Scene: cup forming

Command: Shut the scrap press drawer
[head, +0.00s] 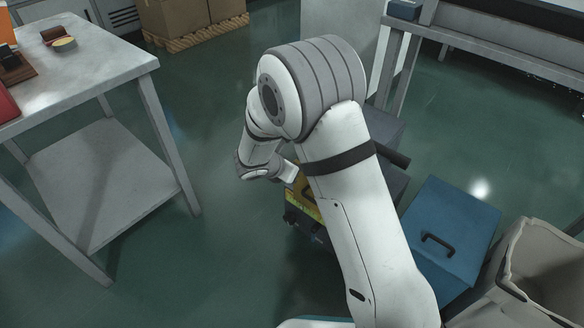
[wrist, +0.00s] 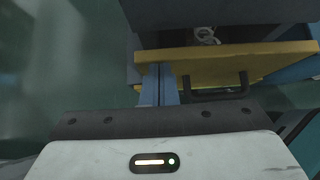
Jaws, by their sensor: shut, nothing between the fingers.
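The scrap press drawer has a yellow front (wrist: 225,66) with a dark bar handle (wrist: 217,92) in the wrist view. It stands open: a dark gap with pale scrap (wrist: 207,36) shows behind the front, under the dark press body (wrist: 215,12). In the head view a bit of the yellow drawer (head: 301,203) shows beside my arm, which hides most of it. My gripper (wrist: 158,85) is shut and empty, its fingertips at the yellow front, left of the handle. I cannot tell whether they touch it.
A blue box (head: 455,225) with a black handle and a beige bin (head: 548,262) stand on the right, close to my arm. A metal table (head: 95,80) stands at the left. The green floor (head: 225,235) between table and press is clear.

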